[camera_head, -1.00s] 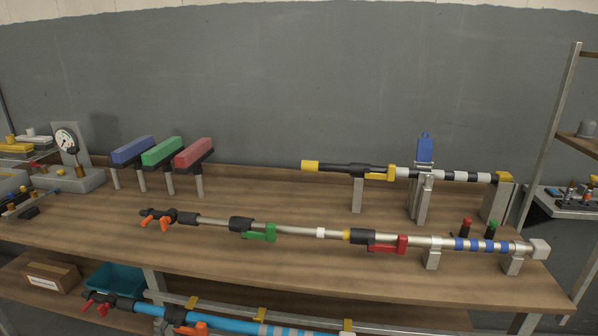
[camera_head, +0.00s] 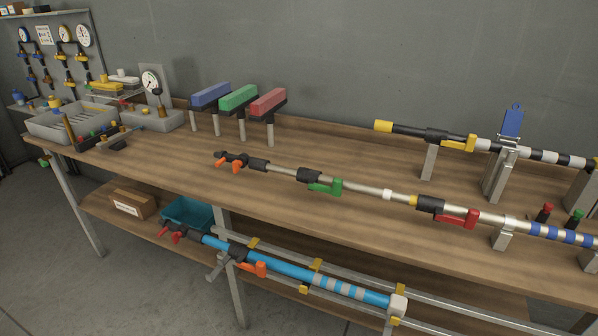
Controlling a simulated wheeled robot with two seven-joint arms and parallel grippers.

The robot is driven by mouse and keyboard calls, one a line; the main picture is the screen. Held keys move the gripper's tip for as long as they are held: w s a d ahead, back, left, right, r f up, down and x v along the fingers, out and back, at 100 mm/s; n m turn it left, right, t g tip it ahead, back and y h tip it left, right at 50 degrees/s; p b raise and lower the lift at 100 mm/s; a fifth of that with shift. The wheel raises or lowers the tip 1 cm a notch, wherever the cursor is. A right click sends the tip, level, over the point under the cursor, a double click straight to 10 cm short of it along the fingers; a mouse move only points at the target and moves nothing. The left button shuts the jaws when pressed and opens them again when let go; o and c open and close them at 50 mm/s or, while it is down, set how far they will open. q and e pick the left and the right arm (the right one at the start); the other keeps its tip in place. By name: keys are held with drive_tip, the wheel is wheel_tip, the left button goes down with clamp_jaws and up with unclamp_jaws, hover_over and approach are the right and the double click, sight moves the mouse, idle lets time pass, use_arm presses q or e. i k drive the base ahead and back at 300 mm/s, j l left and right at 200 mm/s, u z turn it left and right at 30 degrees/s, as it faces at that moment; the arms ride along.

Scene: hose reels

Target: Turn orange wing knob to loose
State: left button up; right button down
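An orange wing knob (camera_head: 232,163) sits at the left end of the long silver pole (camera_head: 362,192) on the tabletop, on a black end fitting. A second orange part (camera_head: 253,268) shows on the black clamp of the blue pole (camera_head: 283,268) on the lower shelf; it looks like a lever or wing. I cannot tell whether either is tight or loose. The silver pole also has a green lever (camera_head: 325,187) and a red lever (camera_head: 458,218). Neither of my grippers shows in the head view.
The wooden bench (camera_head: 330,226) spans the view. Blue, green and red blocks (camera_head: 238,98) stand on posts behind the pole. Grey trays (camera_head: 75,122) are at left. A teal bin (camera_head: 188,213) and cardboard box (camera_head: 133,202) are below. Bare floor (camera_head: 50,260) shows at lower left.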

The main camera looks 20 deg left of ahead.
sight(237, 163)
drive_tip(key=i+j, duration=0.1)
drive_tip(key=j, duration=0.35)
drive_tip(key=i+j, duration=0.1)
drive_tip(key=j, duration=0.35)
drive_tip(key=i+j, duration=0.1)
drive_tip(key=j, duration=0.3)
drive_tip(key=i+j+z, duration=0.1)
drive_tip(key=j, duration=0.35)
